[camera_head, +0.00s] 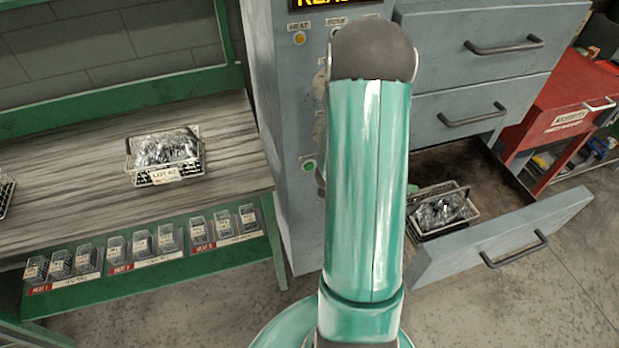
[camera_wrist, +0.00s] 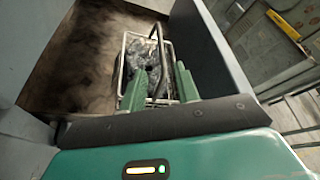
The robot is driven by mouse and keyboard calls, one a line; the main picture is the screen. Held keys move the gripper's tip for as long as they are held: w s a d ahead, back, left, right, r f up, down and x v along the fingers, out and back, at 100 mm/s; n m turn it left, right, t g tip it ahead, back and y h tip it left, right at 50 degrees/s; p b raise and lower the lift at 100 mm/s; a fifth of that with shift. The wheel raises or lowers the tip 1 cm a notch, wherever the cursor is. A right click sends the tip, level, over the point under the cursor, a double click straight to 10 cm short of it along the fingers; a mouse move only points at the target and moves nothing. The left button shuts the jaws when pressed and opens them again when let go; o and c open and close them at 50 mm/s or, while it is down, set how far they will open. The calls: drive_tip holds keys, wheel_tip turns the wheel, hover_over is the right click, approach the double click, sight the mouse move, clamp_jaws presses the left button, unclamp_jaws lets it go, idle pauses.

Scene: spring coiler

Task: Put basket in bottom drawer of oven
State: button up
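A wire basket with grey metal parts (camera_head: 440,213) is inside the pulled-out bottom drawer (camera_head: 507,240) of the grey oven, near the drawer's left front. Its dark handle stands up. The basket also shows in the wrist view (camera_wrist: 133,55), inside the drawer's walls. My gripper (camera_wrist: 166,78) reaches down over the basket, its green fingers apart on either side of the dark handle. I see a gap between fingers and handle. In the head view my arm hides the gripper. Whether the basket rests fully on the drawer floor is hard to tell.
Another basket, labelled LOT A2 (camera_head: 165,158), stands on the wooden bench (camera_head: 75,150) at left, with small bins along its front. A red cart (camera_head: 570,105) stands right of the oven. The upper drawers (camera_head: 470,75) are shut. Floor is clear at the front right.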

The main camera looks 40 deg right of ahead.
drive_tip(key=w+a+r+m+t+y, duration=0.2)
drive_tip(key=a+r+m, duration=0.4)
drive_tip(key=a, duration=0.7)
drive_tip(key=w+a+r+m+t+y, duration=0.3)
drive_tip(key=a+r+m+t+y, duration=0.2)
drive_tip(key=a+r, duration=0.4)
drive_tip(key=w+a+r+m+t+y, duration=0.3)
drive_tip(key=a+r+m+t, duration=0.3)
drive_tip(key=a, duration=1.2)
wheel_tip(320, 180, up, 2)
drive_tip(key=shift+r+m+t+y, duration=0.1)
drive_tip(key=shift+m+t+y, duration=0.35)
drive_tip(key=shift+y, duration=0.25)
